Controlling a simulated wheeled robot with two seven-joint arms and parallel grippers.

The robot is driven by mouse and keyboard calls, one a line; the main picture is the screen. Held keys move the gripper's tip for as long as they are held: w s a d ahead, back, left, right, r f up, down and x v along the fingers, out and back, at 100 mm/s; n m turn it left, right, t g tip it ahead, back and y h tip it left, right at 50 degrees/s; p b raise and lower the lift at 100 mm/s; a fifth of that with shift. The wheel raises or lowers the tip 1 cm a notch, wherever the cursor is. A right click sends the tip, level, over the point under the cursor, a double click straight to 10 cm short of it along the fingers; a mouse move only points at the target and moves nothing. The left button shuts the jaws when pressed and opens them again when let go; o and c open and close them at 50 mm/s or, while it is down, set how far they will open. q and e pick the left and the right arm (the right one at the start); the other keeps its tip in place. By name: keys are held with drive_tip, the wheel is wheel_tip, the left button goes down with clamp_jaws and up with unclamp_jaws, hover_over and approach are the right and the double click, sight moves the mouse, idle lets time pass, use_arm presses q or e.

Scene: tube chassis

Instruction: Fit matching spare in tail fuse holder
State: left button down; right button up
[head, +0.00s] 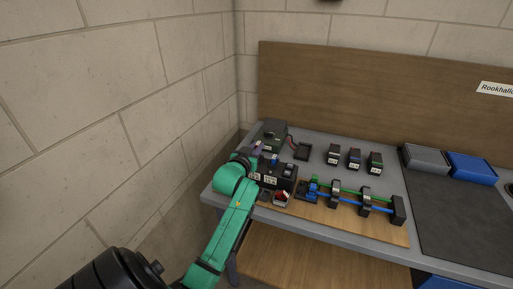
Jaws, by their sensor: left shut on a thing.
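My left arm's green links reach in from the bottom, and my left gripper (257,150) is at the left end of the bench. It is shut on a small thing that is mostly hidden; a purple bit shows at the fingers. The gripper is just above and behind a dark block with white labels (283,170). Small blue parts show near it. I cannot tell which part is the tail fuse holder. Three small dark boxes with white labels stand behind: one black-topped (333,154), one blue-topped (354,158), one green-topped (375,162). My right gripper is not in view.
A dark green box (271,133) with a red wire stands near the gripper, beside a black tray (302,151). Green and blue tubes in black clamps (365,200) run along a wooden board (385,229). A grey bin (426,157) and blue bin (472,167) stand right.

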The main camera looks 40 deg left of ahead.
use_arm(q)
drive_tip(key=shift+p, duration=0.3)
idle(0.5)
drive_tip(key=c, duration=1.2)
unclamp_jaws()
drive_tip(key=shift+o, duration=0.2)
drive_tip(key=shift+s+d+r+p, duration=0.1)
drive_tip(key=shift+s+p, duration=0.2)
drive_tip(key=p+v, duration=0.6)
drive_tip(key=v, duration=0.4)
drive_tip(key=shift+s, duration=0.2)
